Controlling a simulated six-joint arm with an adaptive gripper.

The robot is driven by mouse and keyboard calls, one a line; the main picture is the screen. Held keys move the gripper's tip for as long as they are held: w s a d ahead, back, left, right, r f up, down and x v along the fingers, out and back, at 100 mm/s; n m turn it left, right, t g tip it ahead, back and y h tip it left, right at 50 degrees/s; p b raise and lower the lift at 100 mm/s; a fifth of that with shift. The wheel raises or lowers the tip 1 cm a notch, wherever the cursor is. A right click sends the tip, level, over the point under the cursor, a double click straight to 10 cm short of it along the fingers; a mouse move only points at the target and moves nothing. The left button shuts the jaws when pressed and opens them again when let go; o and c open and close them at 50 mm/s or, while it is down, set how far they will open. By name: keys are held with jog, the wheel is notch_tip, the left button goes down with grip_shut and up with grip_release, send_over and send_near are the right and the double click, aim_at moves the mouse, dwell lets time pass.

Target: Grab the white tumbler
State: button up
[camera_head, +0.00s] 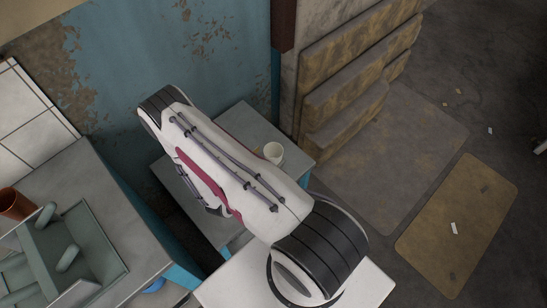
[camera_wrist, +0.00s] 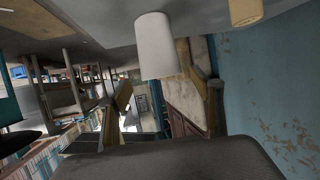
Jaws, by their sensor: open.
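The white tumbler (camera_wrist: 156,45) shows in the wrist view, whose picture is upside down, with the grey tabletop (camera_wrist: 110,15) along the top. It stands upright on that top, apart from my gripper. In the head view a white tumbler (camera_head: 273,152) stands on the small grey table (camera_head: 245,118), just right of my arm.
A tan cup (camera_wrist: 245,12) stands near the tumbler at the top right of the wrist view. A blue worn wall (camera_head: 160,60) lies behind the table. At left, a counter holds a grey-green tray (camera_head: 115,250) and a reddish-brown cup (camera_head: 14,204). Stacked wooden panels (camera_head: 345,85) stand right of the table.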

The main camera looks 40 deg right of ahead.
aim_at(278, 147)
jog(key=shift+x, duration=2.35)
jog(key=shift+w, duration=0.1)
jog(key=c, duration=1.2)
